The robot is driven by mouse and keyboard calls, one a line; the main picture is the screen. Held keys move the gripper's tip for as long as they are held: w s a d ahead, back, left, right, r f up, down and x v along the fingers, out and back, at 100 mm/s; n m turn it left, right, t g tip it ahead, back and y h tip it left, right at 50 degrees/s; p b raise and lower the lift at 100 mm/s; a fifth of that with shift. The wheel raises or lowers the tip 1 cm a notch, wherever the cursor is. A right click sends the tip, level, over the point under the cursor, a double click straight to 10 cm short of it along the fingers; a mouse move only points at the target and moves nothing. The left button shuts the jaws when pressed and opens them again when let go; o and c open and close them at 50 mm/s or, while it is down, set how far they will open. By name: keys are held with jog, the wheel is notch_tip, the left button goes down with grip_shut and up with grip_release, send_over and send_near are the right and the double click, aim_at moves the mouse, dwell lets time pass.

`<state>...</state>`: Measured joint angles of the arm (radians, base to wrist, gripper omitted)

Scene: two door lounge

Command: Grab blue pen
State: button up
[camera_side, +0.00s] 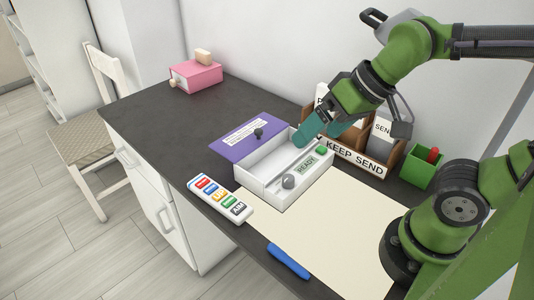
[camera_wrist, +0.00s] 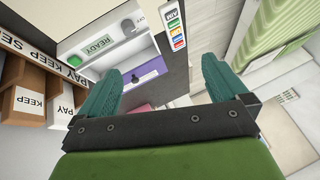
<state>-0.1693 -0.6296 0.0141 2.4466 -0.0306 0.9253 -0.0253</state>
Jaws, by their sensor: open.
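My gripper (camera_side: 326,128) is high above the back of the white box, far from the pen. In the wrist view its two teal fingers (camera_wrist: 158,88) are spread apart with nothing between them.
A white open box (camera_side: 262,190) with a READY label stands beside a purple panel (camera_side: 243,142). A wooden KEEP/SEND organizer (camera_side: 352,170) and a green cup (camera_side: 421,166) stand behind. A labelled strip (camera_side: 219,198) lies left of the cream mat (camera_side: 335,235), which has bare room around the pen.

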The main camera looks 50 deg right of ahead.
jog(key=d, duration=0.1)
jog(key=d+m, duration=0.1)
jog(key=d+m+t, duration=0.1)
jog(key=shift+s+d+r+h, duration=0.25)
jog(key=shift+d+r+h, duration=0.05)
jog(key=shift+d+r, duration=0.05)
jog(key=shift+c, duration=0.5)
jog(key=shift+d+r+m+t, duration=0.15)
jog(key=shift+d+m+t, duration=0.1)
jog(key=shift+m+t, duration=0.05)
jog(key=shift+c, duration=1.2)
jog(key=c, duration=0.6)
